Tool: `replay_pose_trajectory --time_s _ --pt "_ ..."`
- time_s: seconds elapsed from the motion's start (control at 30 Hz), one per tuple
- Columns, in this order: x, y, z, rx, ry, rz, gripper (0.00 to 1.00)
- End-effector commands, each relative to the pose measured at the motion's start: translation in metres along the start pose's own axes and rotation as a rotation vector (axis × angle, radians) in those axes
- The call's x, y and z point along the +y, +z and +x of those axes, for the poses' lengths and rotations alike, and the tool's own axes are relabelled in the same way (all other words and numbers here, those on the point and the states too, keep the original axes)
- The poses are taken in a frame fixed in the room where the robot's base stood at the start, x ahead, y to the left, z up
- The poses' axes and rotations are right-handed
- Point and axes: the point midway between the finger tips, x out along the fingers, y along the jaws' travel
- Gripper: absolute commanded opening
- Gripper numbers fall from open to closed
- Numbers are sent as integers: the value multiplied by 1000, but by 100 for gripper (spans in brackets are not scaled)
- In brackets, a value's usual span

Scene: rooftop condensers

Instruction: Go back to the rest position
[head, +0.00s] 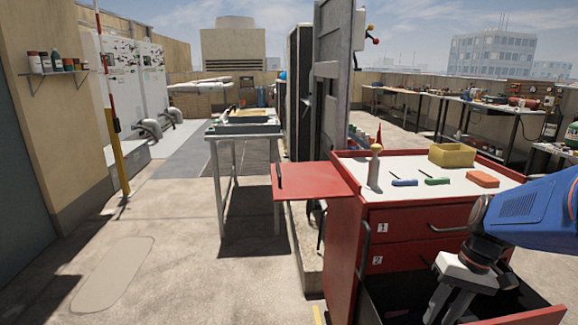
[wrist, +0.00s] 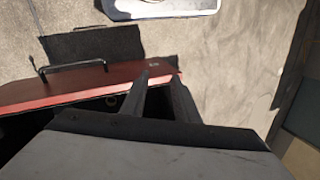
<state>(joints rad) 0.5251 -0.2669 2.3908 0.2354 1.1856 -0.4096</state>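My gripper (head: 448,305) is at the lower right of the head view, over the open bottom drawer of the red tool cart (head: 343,235). In the wrist view my gripper's two dark fingers (wrist: 158,78) point towards the drawer's red front (wrist: 60,88), with a gap between their tips. It is open, and I see nothing held in it. The drawer's dark inside is mostly hidden by the gripper body in the wrist view. The blue arm reaching in from the right is mine.
A red side shelf (head: 310,181) sticks out left. A workbench (head: 243,129) stands behind. Floor at left is clear.

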Motion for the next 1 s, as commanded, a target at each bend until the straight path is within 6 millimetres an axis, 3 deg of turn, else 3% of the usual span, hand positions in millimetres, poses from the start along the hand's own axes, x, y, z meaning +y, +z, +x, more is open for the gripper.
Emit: replay_pose_trajectory --time_s 0.2,0.5,0.8,1.0 --pt "-36 22 -9 102 105 -81 28" --pt "-71 54 -19 272 194 -183 28" --pt "-92 79 -26 428 216 -262 28" --pt "-95 84 -28 464 215 -277 28"
